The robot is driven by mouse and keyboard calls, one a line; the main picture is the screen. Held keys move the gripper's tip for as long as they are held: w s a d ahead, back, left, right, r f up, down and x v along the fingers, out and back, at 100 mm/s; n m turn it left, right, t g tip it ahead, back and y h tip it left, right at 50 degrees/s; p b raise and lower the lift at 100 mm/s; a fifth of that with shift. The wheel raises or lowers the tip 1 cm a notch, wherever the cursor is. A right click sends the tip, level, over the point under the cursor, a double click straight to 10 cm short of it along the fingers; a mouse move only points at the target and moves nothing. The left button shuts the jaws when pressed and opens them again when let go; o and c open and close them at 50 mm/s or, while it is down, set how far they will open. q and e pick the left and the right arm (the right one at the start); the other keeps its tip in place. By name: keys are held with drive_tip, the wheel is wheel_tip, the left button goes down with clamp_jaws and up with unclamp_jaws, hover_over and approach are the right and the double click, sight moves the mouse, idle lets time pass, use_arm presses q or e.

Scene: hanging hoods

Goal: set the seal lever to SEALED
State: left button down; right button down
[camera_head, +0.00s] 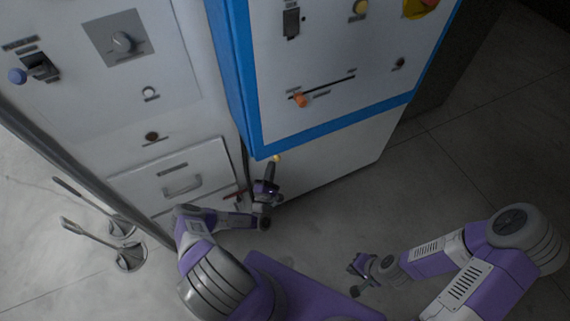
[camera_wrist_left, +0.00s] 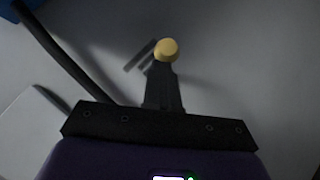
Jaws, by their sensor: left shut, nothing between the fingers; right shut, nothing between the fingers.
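A small yellow ball knob (camera_head: 276,158) shows at the lower front of the blue-edged cabinet. It also shows in the left wrist view (camera_wrist_left: 167,49), with a dark slot or shadow beside it. Its label is not readable, so I cannot tell for certain that it is the seal lever. My left gripper (camera_head: 271,169) is shut and empty, pointing up at the knob. In the left wrist view its closed fingers (camera_wrist_left: 163,82) end right at the knob and overlap it; touching cannot be told. My right gripper (camera_head: 354,268) is shut and empty over the floor, away from the cabinets.
The blue-edged panel has an orange slider knob (camera_head: 300,101). The left white cabinet has a blue-knobbed lever (camera_head: 18,76), a grey dial (camera_head: 122,41) and a drawer handle (camera_head: 182,186). Two rods on round bases (camera_head: 130,257) stand at left. Floor (camera_head: 470,170) is clear at right.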

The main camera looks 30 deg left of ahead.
use_arm(q)
drive_tip(key=a+v, duration=0.2)
drive_tip(key=v, duration=1)
drive_tip(key=shift+s+d+f+b, duration=0.2)
drive_tip(key=shift+s+b, duration=0.2)
drive_tip(key=shift+s, duration=0.2)
use_arm(e)
drive_tip(key=shift+s+a+r, duration=0.1)
drive_tip(key=shift+s+r, duration=0.1)
drive_tip(key=shift+s, duration=0.2)
use_arm(q)
drive_tip(key=shift+a, duration=0.1)
